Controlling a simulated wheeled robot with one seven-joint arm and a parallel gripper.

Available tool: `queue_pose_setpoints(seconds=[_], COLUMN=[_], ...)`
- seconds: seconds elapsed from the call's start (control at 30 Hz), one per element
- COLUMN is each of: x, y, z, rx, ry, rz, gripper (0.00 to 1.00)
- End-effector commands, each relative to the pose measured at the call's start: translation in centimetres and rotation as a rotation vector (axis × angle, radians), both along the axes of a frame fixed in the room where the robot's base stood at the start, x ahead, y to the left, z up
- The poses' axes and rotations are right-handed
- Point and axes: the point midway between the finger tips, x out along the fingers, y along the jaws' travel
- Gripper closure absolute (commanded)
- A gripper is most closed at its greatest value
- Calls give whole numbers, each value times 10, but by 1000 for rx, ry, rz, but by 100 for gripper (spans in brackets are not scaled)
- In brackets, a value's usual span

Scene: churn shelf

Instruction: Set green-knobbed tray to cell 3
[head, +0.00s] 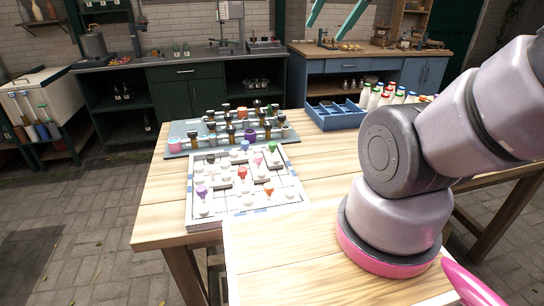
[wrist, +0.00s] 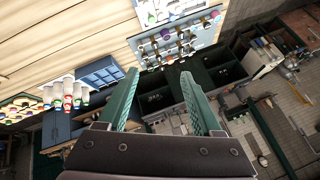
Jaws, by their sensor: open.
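The green-knobbed tray (head: 272,147) is at the far right corner of a white board (head: 192,210) on the wooden table. Other small pieces with coloured knobs stand close to it, among them pink (head: 258,159), blue (head: 244,146) and red (head: 241,173). I cannot read any cell number, so cell 3 cannot be told. My gripper (wrist: 159,74) is open and empty in the wrist view, its two green fingers apart. The fingertips also show at the top of the head view (head: 325,31), high up and well away from the board.
A blue-grey rack (head: 175,153) with several bottles and jars lies just behind the board. A blue divided crate (head: 335,123) and several white bottles (head: 372,98) stand at the back right. The bare tabletop (head: 310,165) right of the board is clear. My arm covers the right side.

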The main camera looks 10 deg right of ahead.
Motion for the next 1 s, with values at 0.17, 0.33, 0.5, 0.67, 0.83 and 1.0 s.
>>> queue_pose_setpoints(seconds=[0.17,0.33,0.5,0.67,0.83,1.0], x=[0,8,45,92,139,180], y=[0,0,1,5,14,27], z=[0,-3,-19,-48,-92,-148], rx=[0,-26,-140,-269,-380,-456], ry=[0,16,91,180,267,346], rz=[0,20,125,287,483,693], gripper=[33,33,33,33,33,33])
